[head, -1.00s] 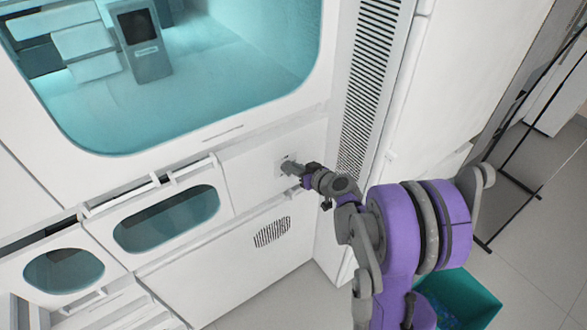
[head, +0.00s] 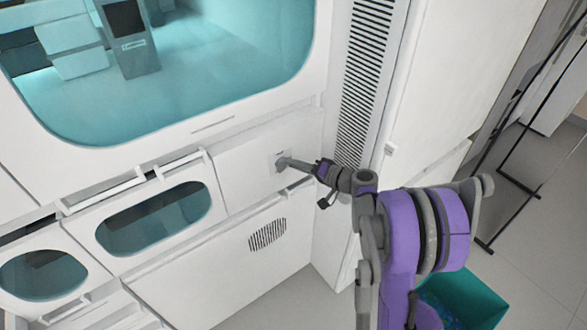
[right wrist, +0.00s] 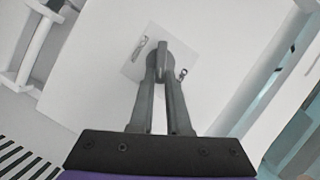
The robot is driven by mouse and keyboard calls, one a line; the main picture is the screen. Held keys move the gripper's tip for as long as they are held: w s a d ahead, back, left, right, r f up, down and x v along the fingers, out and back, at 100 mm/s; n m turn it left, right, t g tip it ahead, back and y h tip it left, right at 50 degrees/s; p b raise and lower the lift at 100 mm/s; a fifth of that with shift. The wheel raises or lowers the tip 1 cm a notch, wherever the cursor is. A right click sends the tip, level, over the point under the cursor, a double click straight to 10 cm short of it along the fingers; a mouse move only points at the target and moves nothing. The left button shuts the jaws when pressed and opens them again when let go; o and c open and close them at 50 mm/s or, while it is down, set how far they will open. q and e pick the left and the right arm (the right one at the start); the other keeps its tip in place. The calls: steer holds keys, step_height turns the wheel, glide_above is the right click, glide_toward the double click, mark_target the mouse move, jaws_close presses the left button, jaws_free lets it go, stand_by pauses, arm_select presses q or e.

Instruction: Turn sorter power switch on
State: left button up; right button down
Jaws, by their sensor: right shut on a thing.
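The sorter (head: 225,140) is a large white cabinet with a teal-lit window. Its power switch, a small grey rotary knob on a square light plate (head: 273,157), sits on the white panel below the window's right end. My right gripper (head: 288,163) reaches it from the right and is shut on the knob. In the right wrist view, the two grey fingers (right wrist: 163,85) close around the knob (right wrist: 162,60), whose ridge stands about upright in that picture. Small markings show on the plate at both sides, too small to read. My left gripper is in neither view.
Handled drawers with teal windows (head: 155,218) lie left of the switch. A vent grille (head: 267,234) is below it, and a tall slotted vent (head: 365,80) is to the right. A teal bin (head: 480,300) stands on the floor at lower right.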

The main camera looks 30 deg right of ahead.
steer(key=shift+d+f+m+t+y+b, duration=0.1)
steer(key=shift+f+m+t+y+b, duration=0.15)
steer(key=shift+m+b, duration=0.5)
steer(key=shift+f+m+t+y+b, duration=0.2)
steer(key=shift+m+b, duration=0.35)
steer(key=shift+m, duration=0.3)
steer(key=shift+d+f+m+t+y+b, duration=0.15)
steer(key=shift+m+t+y+b, duration=0.1)
steer(key=shift+m+b, duration=0.5)
steer(key=shift+a, duration=0.1)
steer(key=c, duration=0.9)
jaws_free()
steer(key=v, duration=1)
steer(key=shift+s, duration=0.35)
